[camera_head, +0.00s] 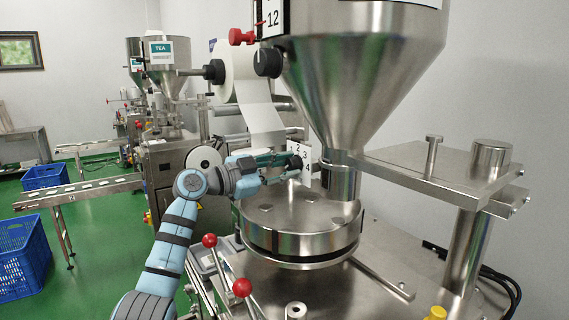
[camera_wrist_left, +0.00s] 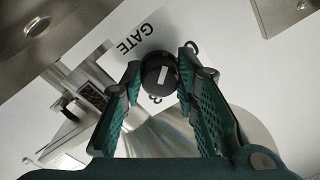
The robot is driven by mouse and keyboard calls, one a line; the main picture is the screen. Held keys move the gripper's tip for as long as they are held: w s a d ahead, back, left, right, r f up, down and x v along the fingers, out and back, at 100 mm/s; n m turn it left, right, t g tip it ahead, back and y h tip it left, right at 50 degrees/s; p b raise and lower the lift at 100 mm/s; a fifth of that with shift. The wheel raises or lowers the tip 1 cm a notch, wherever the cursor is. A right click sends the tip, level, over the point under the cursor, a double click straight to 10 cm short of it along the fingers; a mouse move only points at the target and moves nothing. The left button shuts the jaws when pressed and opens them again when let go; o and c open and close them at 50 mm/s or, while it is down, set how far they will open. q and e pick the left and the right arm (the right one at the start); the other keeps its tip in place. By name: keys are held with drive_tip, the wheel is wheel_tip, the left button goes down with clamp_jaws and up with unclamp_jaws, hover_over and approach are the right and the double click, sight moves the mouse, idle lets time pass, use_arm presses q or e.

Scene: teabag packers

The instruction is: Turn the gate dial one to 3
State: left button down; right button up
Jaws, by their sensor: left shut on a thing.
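The gate dial (camera_wrist_left: 160,74) is a round black knob with a short white mark on its face. It sits in front of a white plate lettered GATE (camera_wrist_left: 128,42), which appears upside down in the left wrist view. My left gripper (camera_wrist_left: 163,68) has its green fingers on both sides of the knob and is shut on it. In the head view the dial (camera_head: 296,162) is at the tip of my left gripper (camera_head: 286,165), before the numbered plate (camera_head: 306,158) showing 2 and 3. Which number the mark faces I cannot tell. My right gripper is not in view.
A steel hopper (camera_head: 360,65) stands above a round steel drum (camera_head: 300,225). A paper roll (camera_head: 235,72) hangs above my left arm. Two red-knobbed levers (camera_head: 242,287) stand in front. Blue crates (camera_head: 20,255) are on the green floor at left.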

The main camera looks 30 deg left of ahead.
use_arm(q)
drive_tip(key=m+p, duration=0.1)
drive_tip(key=p, duration=0.1)
drive_tip(key=m+p, duration=0.3)
drive_tip(key=m, duration=0.1)
drive_tip(key=shift+r+p, duration=0.3)
drive_tip(key=shift+p, duration=0.1)
drive_tip(key=m+p, duration=0.2)
drive_tip(key=shift+m, duration=0.3)
drive_tip(key=shift+m+p, duration=0.3)
drive_tip(key=shift+m, duration=0.6)
drive_tip(key=m, duration=0.2)
drive_tip(key=shift+f+m+p, duration=0.1)
drive_tip(key=shift+m+p, duration=0.25)
drive_tip(key=shift+m, duration=0.05)
drive_tip(key=m, duration=0.4)
drive_tip(key=shift+m, duration=0.3)
drive_tip(key=c, duration=1.2)
unclamp_jaws()
drive_tip(key=shift+c, duration=0.2)
drive_tip(key=shift+a, duration=0.1)
